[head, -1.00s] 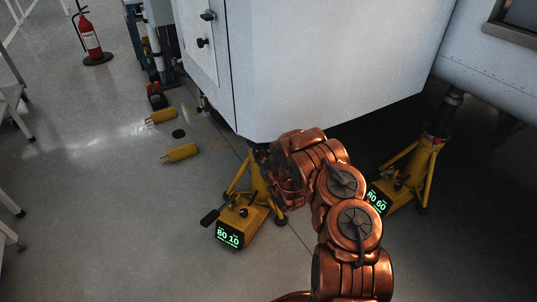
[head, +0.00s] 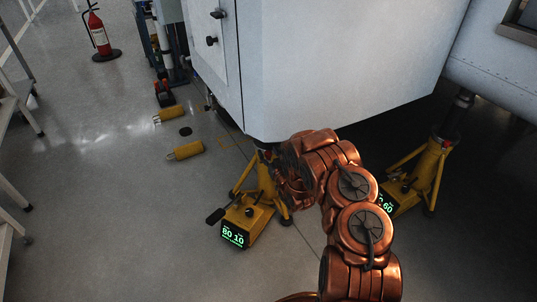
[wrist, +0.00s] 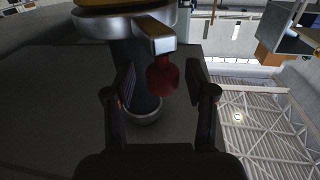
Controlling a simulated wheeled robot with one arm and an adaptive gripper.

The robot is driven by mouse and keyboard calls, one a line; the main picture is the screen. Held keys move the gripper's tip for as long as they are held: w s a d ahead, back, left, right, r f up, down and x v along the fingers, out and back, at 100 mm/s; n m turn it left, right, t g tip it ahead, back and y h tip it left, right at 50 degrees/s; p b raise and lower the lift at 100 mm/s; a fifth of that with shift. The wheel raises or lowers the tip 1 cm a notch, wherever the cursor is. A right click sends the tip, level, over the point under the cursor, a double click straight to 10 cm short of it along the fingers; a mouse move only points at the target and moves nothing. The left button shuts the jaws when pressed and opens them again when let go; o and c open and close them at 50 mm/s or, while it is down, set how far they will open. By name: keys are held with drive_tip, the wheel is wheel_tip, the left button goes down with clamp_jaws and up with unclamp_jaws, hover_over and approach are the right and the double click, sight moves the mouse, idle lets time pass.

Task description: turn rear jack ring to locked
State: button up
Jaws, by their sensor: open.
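In the wrist view a metal ring collar (wrist: 118,24) sits on a dark jack post. A short lever (wrist: 155,36) with a red knob (wrist: 162,75) sticks out from it. My gripper (wrist: 159,84) is open, with one finger on each side of the red knob; I cannot tell whether either finger touches it. In the head view my arm reaches the top of the near yellow jack (head: 251,212), and hides its ring and my gripper. A second yellow jack (head: 428,176) stands at right, partly behind my arm. I cannot tell from the labels which is the rear one.
The pale fuselage (head: 345,65) hangs low over both jacks. Yellow cylinders (head: 185,150) and a dark disc (head: 185,132) lie on the floor at left. A fire extinguisher (head: 98,35) stands at the back left. White racks line the left edge. The floor at front left is clear.

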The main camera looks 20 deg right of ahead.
drive_tip(key=shift+s, duration=0.15)
drive_tip(key=s, duration=0.7)
idle(0.3)
drive_tip(key=shift+s+a, duration=0.1)
drive_tip(key=shift+s, duration=0.05)
